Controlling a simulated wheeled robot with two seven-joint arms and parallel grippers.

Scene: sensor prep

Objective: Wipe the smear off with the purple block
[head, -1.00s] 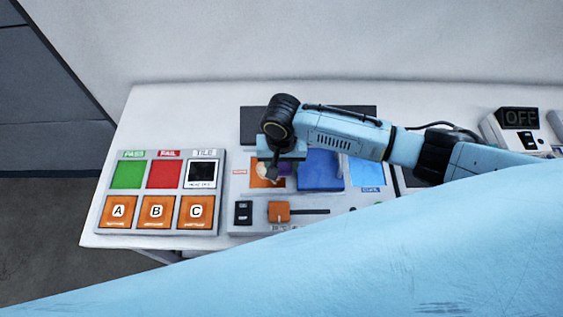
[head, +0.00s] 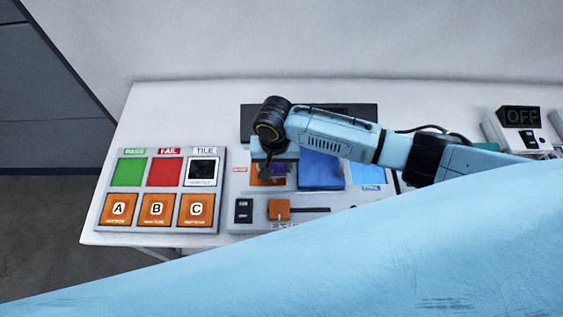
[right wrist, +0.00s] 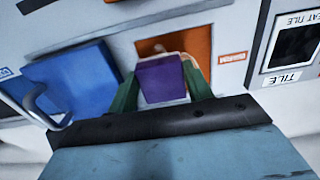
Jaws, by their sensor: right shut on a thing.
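The purple block (right wrist: 162,80) is held between the green fingers of my right gripper (right wrist: 160,84) in the right wrist view. In the head view, a bit of the purple block (head: 279,169) shows below the right gripper (head: 273,168). It is over the orange pad (head: 266,182), which also shows behind the block in the right wrist view (right wrist: 196,42). Whether the block touches the pad is hard to tell. A pale edge beside the block may be part of the smear; the rest is hidden by block and gripper. My left gripper is out of view.
A blue block with a handle (head: 321,170) stands right of the orange pad. A panel of coloured squares and A, B, C buttons (head: 224,190) lies to the left. An orange slider knob (head: 279,209) is in front. An OFF display (head: 519,117) stands far right.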

